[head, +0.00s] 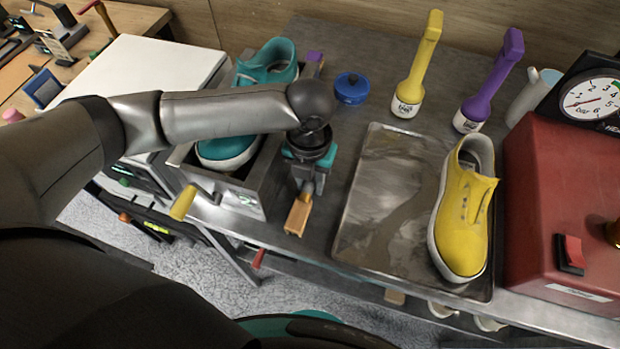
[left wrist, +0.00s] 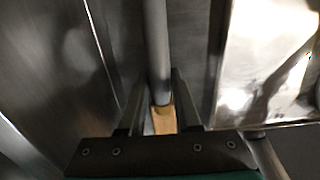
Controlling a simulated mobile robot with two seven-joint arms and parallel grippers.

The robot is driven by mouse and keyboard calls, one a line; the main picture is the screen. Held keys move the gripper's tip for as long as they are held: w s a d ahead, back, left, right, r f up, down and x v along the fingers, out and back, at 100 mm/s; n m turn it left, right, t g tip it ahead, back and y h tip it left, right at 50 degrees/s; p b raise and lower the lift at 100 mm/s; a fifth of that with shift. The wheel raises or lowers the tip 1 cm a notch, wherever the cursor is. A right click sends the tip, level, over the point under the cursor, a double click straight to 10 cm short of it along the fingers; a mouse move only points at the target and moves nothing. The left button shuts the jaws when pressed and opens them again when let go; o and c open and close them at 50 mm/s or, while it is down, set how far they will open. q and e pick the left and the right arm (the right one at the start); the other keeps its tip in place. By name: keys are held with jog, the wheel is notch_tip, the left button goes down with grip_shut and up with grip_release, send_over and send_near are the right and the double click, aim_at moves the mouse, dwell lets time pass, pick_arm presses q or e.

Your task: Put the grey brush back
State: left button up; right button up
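The grey brush shows in the left wrist view as a long grey rod (left wrist: 156,50) with a light wooden part (left wrist: 163,121) at its near end. The wooden part (head: 298,215) also shows in the head view, near the front edge of the bench, left of the metal tray. My left gripper (head: 308,180) points down over the brush. In the left wrist view its two fingers (left wrist: 158,95) stand close on both sides of the rod and look shut on it. The arm hides much of the brush in the head view. My right gripper is not in view.
A metal tray (head: 377,220) holds a yellow shoe (head: 464,215). A teal shoe (head: 228,150) sits in a metal basin (head: 236,192) at left. Behind stand a blue round pot (head: 352,88), a yellow brush (head: 418,66) and a purple brush (head: 490,82). A red machine (head: 560,205) stands at right.

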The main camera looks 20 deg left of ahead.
pick_arm(q)
jog(key=o, duration=0.4)
jog(key=shift+c, duration=0.2)
jog(key=shift+r, duration=0.15)
notch_tip(320, 180, up, 12)
jog(key=p, duration=0.2)
